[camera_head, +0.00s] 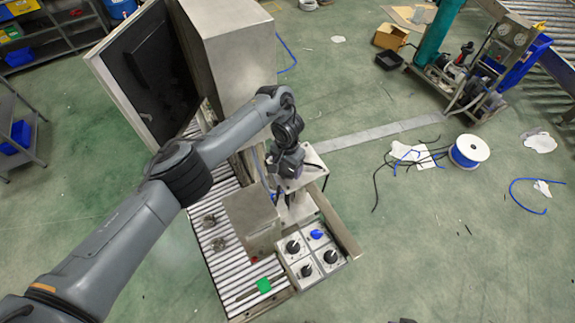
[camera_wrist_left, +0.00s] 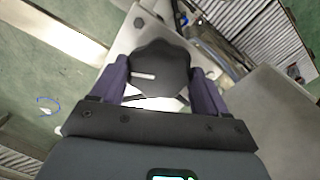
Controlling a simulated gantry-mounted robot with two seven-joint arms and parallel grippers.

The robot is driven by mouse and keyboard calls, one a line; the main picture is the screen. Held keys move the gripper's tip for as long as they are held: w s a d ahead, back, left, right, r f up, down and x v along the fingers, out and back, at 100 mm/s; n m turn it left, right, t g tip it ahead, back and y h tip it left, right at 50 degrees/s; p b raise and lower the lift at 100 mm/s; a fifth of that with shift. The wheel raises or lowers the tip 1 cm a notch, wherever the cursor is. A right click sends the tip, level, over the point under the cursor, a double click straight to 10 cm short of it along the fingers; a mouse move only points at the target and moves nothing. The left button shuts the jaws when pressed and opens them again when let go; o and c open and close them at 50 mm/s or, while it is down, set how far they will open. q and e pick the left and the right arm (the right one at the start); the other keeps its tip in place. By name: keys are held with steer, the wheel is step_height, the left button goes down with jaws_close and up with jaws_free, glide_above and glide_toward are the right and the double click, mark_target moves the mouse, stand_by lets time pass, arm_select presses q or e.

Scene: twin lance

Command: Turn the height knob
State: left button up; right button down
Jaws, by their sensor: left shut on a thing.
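The height knob (camera_wrist_left: 165,62) is a dark, lobed knob with a white pointer line aimed left in the left wrist view. It sits on a pale metal plate (camera_wrist_left: 122,44). My left gripper (camera_wrist_left: 158,78) has its two purple-grey fingers on either side of the knob, shut on it. In the head view my left gripper (camera_head: 286,168) is over the plate (camera_head: 313,163) on top of the machine stand, and it hides the knob. My right gripper is not in view.
A panel (camera_head: 308,261) with black knobs and a blue one stands in front of the stand. A metal box (camera_head: 251,217) sits on the roller conveyor (camera_head: 215,262), near a green block (camera_head: 264,285). A large cabinet (camera_head: 235,50) stands behind. A cable spool (camera_head: 468,151) lies on the floor at right.

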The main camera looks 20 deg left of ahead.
mark_target(287, 167)
arm_select(q)
steer(key=shift+r, duration=0.1)
stand_by(0.3)
steer(key=o, duration=1.1)
steer(key=shift+c, duration=0.2)
steer(key=shift+w+d+r+b, duration=0.1)
steer(key=shift+w+r+b, duration=0.1)
steer(key=shift+r, duration=0.3)
steer(key=shift+w+d+r+b, duration=0.1)
steer(key=shift+w+r+b, duration=0.1)
steer(key=shift+r, duration=0.25)
steer(key=shift+s+a+r, duration=0.3)
steer(key=shift+s+r, duration=0.05)
steer(key=shift+r, duration=0.15)
step_height(287, 167, up, 8)
steer(key=shift+d+f, duration=0.1)
